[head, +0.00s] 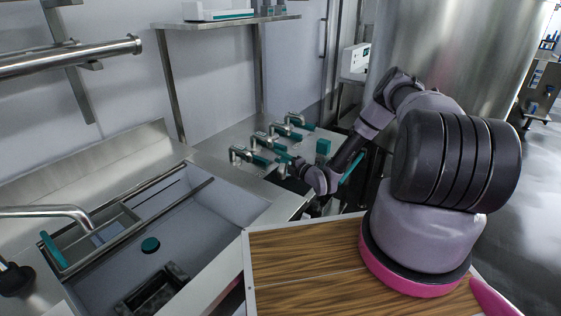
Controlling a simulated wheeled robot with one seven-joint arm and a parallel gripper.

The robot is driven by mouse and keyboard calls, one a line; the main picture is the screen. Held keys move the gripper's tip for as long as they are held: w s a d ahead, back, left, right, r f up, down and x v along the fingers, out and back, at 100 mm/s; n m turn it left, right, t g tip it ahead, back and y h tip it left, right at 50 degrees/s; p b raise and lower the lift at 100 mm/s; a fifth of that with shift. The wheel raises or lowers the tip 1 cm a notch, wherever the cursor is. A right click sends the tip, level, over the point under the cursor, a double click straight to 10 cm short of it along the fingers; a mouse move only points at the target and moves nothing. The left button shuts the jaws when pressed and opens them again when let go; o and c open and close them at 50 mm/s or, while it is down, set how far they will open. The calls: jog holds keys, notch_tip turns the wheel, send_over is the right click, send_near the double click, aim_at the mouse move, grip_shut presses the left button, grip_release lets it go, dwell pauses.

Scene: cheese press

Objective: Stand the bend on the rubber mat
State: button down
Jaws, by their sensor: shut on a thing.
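Several steel pipe bends with teal ends stand in a row on the steel counter, the nearest bend (240,153) at the front left of the row. My gripper (291,164) reaches over the counter just right of this row. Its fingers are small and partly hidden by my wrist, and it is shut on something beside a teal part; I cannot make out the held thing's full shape. A dark patch (284,181) shows on the counter under my gripper; I cannot tell whether it is the rubber mat.
A teal block (323,146) stands right of the row. A sink (190,225) with a rack and a dark tray (152,290) lies at the left. A wood-grain top (300,262) is in front, and a large steel tank (450,50) rises behind my arm.

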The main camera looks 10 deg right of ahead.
jog(key=shift+f, duration=0.5)
jog(key=shift+f, duration=0.15)
jog(key=shift+c, duration=2.4)
grip_release()
